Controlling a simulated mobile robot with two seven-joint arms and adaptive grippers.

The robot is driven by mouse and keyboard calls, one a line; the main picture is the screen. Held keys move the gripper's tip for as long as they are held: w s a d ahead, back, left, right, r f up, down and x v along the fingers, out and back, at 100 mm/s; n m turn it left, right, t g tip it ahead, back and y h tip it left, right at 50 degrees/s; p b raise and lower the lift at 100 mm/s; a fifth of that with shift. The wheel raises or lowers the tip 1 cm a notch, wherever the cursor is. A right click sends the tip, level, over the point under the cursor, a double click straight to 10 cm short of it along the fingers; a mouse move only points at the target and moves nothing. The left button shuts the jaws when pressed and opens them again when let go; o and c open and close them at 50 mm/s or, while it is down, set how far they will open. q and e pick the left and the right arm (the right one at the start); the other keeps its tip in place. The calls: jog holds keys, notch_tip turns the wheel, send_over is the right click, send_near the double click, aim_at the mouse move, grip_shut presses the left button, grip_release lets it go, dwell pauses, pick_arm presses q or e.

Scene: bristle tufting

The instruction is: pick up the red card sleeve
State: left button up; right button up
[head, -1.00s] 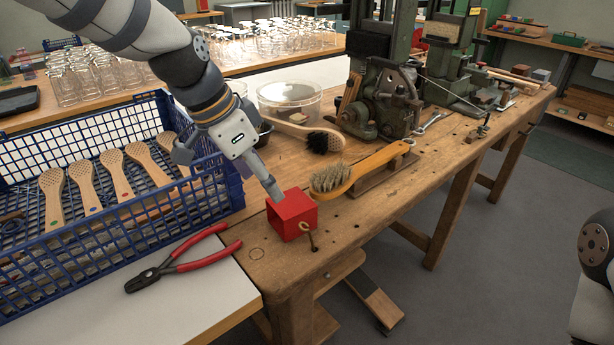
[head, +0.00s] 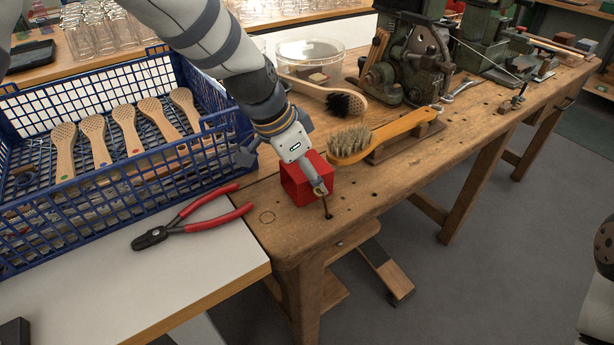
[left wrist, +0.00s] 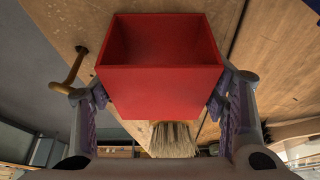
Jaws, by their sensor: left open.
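The red card sleeve (head: 294,187) is a hollow, open-ended box standing on the wooden bench near its front corner. In the left wrist view the sleeve (left wrist: 160,90) fills the middle, with its open end toward the top. My left gripper (head: 318,184) is at the sleeve and hides part of it in the head view. The left wrist view shows my left gripper (left wrist: 157,97) open, with one finger on each side of the sleeve. The pads are very close to its side walls; I cannot tell whether they touch. My right gripper is out of view.
A brass hook (left wrist: 73,72) stands beside the sleeve, near one finger. A bristle brush (head: 385,136) lies behind it on a wooden rest. Red-handled pliers (head: 195,218) and a blue crate (head: 120,213) of brush bodies are to the left. Bare bench lies right of the sleeve.

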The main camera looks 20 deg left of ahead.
pick_arm(q)
jog(key=shift+r, duration=0.15)
jog(key=c, duration=0.5)
notch_tip(320, 180, up, 10)
jog(key=shift+f+p, duration=0.2)
jog(key=shift+p, duration=0.2)
jog(key=shift+n, duration=0.6)
jog(key=shift+w+f+b, duration=0.15)
jog(key=shift+w+f, duration=0.05)
jog(key=shift+f, duration=1.5)
jog(key=shift+w+f+b, duration=0.15)
jog(key=shift+f, duration=1.55)
